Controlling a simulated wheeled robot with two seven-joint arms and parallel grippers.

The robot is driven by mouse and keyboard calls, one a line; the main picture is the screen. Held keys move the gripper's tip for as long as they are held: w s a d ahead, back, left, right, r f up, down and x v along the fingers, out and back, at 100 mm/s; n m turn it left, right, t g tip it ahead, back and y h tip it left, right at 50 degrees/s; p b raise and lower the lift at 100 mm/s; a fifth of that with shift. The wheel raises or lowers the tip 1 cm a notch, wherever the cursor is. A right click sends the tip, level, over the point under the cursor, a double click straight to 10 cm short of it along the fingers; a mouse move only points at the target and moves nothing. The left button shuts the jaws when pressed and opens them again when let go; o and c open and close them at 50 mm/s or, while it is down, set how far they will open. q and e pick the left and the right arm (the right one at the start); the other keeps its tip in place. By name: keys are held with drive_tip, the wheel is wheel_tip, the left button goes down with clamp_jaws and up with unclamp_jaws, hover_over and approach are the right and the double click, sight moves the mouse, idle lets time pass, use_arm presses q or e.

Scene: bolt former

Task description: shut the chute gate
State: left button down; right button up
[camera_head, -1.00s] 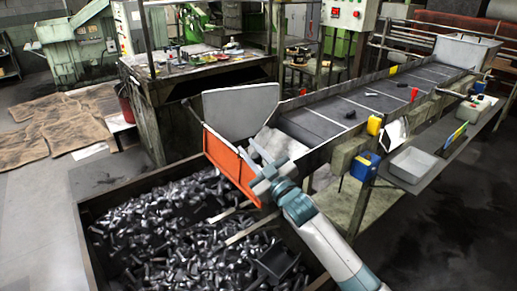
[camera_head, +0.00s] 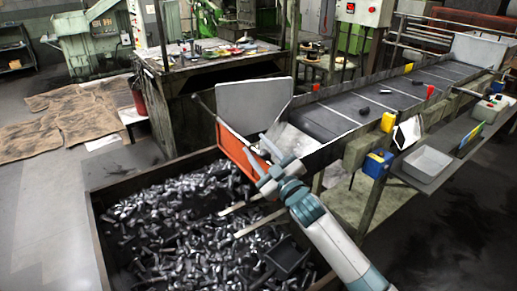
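The chute gate (camera_head: 236,148) is an orange panel at the lower left end of the sloping chute (camera_head: 330,122), above the near bin. It stands tilted, its upper left corner by the grey side plate (camera_head: 250,106). My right gripper (camera_head: 264,178) is at the gate's lower right end, touching or very close to it. My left gripper is not in view.
A deep bin (camera_head: 92,212) full of loose metal bolts (camera_head: 190,215) lies below the gate.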

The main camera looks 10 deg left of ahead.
sight(268, 159)
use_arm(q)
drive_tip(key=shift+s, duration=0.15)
